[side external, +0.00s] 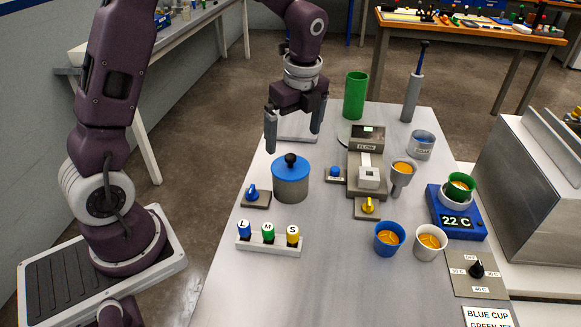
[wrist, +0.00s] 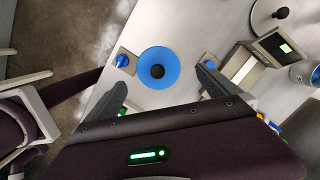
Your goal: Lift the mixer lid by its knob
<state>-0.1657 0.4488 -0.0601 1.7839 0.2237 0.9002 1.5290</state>
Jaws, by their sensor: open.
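The mixer (side external: 290,186) is a grey cylinder with a blue lid (side external: 302,168) and a round black knob (side external: 291,159) on top. It stands upright on the table, with the lid seated. My gripper (side external: 293,140) is open and empty, above and a little behind the mixer. In the wrist view its fingers (wrist: 165,84) lie to either side below the lid, apart from it. Nothing hides the knob.
A blue-knobbed valve (side external: 254,196) and a rack (side external: 268,243) with L, M and S pegs stand left and in front of the mixer. The flow device (side external: 366,160) stands to its right. Farther right are cups, including a blue cup (side external: 388,240), and a 22 C scale-like unit (side external: 455,222).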

